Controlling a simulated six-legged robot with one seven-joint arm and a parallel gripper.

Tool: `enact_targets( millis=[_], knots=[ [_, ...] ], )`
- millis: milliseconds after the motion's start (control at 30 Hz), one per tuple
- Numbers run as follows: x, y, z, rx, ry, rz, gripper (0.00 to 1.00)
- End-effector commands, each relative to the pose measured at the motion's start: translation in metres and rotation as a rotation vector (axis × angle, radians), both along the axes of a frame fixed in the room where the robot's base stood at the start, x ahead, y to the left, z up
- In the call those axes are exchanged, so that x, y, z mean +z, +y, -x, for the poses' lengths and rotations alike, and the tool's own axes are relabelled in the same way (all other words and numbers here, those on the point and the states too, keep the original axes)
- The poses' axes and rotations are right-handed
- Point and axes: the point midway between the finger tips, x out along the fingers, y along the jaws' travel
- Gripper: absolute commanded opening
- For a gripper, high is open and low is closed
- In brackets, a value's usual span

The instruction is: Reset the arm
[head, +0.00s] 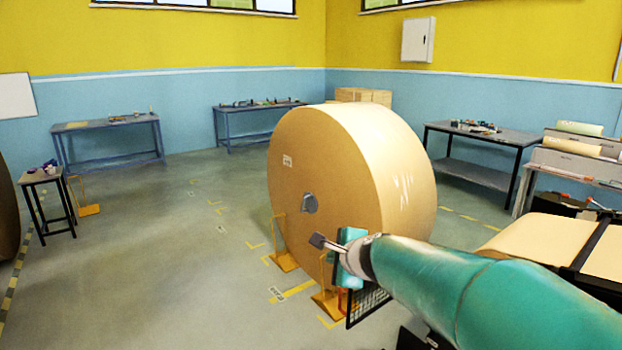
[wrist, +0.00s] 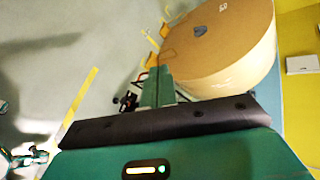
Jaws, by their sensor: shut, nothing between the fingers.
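My gripper (head: 325,244) is at the end of my teal arm, which reaches in from the lower right of the head view. It is in front of the big kraft paper roll (head: 345,170); I cannot tell the gap between them. In the wrist view my gripper (wrist: 157,88) shows two teal fingers side by side, closed and empty. The roll (wrist: 225,60) also shows there, beyond the fingers at the upper right. The roll stands on its rim, with a grey core plug (head: 310,203) in its face.
Orange chocks (head: 284,258) stand at the roll's base. A black mesh panel (head: 368,303) is under my gripper. A second paper-covered unit (head: 545,245) is at the right. Workbenches (head: 108,127) line the walls. The floor (head: 170,255) at the left is open.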

Motion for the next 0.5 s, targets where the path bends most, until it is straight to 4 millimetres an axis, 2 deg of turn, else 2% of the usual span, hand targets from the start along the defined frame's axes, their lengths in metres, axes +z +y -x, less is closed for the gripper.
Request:
enact_targets(
  millis=[33, 200, 367, 500],
  knots=[
    [0.009, -0.002, 0.023, 0.083, -0.022, 0.087, 0.00],
    [0.013, -0.012, 0.097, 0.366, -0.060, 0.408, 0.00],
    [0.004, -0.032, 0.167, 0.620, -0.063, 0.714, 0.00],
    [-0.012, -0.059, 0.228, 0.829, -0.029, 0.973, 0.00]
  ],
)
